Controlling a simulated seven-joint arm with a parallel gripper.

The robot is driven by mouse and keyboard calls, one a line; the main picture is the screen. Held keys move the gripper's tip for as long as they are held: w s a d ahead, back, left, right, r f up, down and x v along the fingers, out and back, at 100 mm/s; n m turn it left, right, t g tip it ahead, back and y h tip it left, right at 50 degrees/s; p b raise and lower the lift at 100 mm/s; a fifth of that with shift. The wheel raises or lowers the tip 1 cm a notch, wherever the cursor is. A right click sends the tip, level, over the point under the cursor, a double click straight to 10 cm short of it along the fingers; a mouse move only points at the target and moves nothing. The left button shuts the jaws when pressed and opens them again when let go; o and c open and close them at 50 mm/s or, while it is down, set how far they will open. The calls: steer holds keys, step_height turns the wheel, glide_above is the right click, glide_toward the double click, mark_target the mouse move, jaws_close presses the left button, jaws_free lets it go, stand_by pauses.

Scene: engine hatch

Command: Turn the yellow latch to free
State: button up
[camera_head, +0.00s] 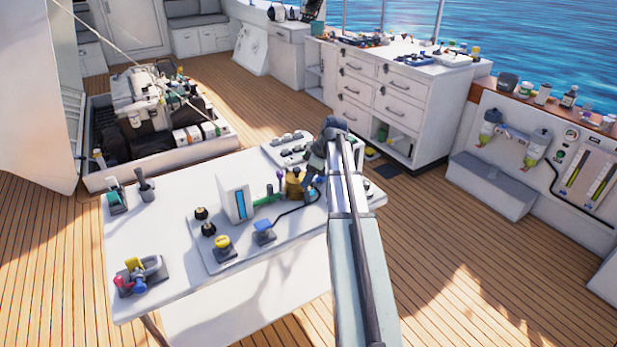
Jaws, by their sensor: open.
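A yellow knob-like piece (223,242) sits on a dark base on the white panel of the table, left of a similar blue one (264,227); I take it for the yellow latch. Its exact turn position is too small to tell. My arm reaches in from the bottom right and bends down over the table's right part. My gripper (312,186) is there, small and partly hidden by my arm, near a brass-coloured fitting (294,185). It is open and well to the right of the yellow piece, apart from it.
A white box with a blue window (235,198) stands behind the yellow piece, with two black knobs (205,221) to its left. A clamp-like item with yellow, red and blue parts (139,275) is at the front left. The table (160,222) has clear room between.

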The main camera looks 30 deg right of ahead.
steer(key=shift+f, duration=0.15)
steer(key=shift+c, duration=0.5)
jaws_close()
